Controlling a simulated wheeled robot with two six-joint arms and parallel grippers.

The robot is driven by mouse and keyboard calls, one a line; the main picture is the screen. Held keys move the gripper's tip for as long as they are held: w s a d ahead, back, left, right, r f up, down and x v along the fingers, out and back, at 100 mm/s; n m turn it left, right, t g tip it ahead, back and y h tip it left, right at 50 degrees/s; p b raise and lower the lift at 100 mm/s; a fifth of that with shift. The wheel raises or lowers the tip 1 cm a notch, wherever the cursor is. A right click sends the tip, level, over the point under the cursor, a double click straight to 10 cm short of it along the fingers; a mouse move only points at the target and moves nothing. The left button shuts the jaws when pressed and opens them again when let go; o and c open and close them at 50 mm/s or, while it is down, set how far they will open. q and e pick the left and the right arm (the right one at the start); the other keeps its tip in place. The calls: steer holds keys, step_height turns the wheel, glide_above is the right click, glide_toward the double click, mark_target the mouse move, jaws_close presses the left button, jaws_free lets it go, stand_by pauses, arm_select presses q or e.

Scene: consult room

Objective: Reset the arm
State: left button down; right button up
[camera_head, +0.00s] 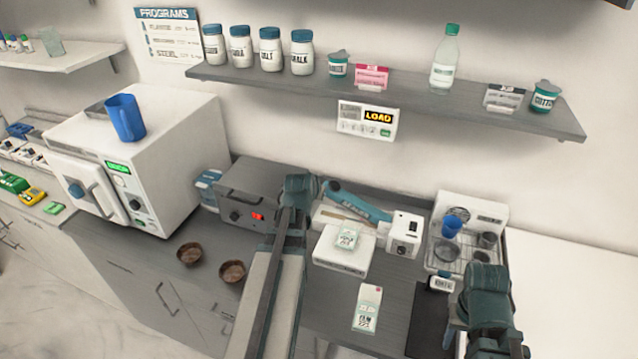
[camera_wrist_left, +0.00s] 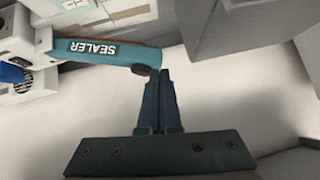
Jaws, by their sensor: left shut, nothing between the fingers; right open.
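My left arm reaches up through the middle of the head view, and its gripper is hidden there behind my own arm. In the left wrist view my left gripper (camera_wrist_left: 159,78) is shut and empty, its fingertips close together near the end of the teal sealer arm (camera_wrist_left: 105,50). I cannot tell if they touch it. The sealer arm (camera_head: 357,202) also shows in the head view, to the right of my left arm. My right gripper (camera_head: 453,336) is open at the bottom right, partly hidden by my dark teal wrist, beside a dark mat (camera_head: 428,318).
A white scale (camera_head: 340,262) bears a labelled packet (camera_head: 347,238); another packet (camera_head: 367,308) lies in front. Two brown bowls (camera_head: 232,271) stand left of my left arm. A grey box (camera_head: 245,195) and white oven (camera_head: 165,150) stand behind. A shelf (camera_head: 400,88) overhangs the counter.

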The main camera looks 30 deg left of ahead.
arm_select(q)
steer(key=shift+s+d+r, duration=0.1)
steer(key=shift+r, duration=0.05)
stand_by(0.4)
steer(key=s+d+f+m+g+h+b, duration=0.2)
steer(key=d+f, duration=0.3)
steer(key=d, duration=0.7)
steer(key=s+d+f+m+g+h+b, duration=0.1)
steer(key=s+d+f+g+b, duration=0.3)
steer(key=d, duration=0.8)
steer(key=s+d+f+m+g+b, duration=0.1)
steer(key=s+d+f, duration=0.2)
steer(key=s+d, duration=0.3)
steer(key=s+d+f+m+g+b, duration=0.1)
steer(key=s+d+f+g, duration=0.1)
steer(key=s+d, duration=0.4)
steer(key=shift+s+d+f+m+y, duration=0.15)
steer(key=shift+d+f+m+y, duration=0.25)
steer(key=shift+d+f, duration=0.5)
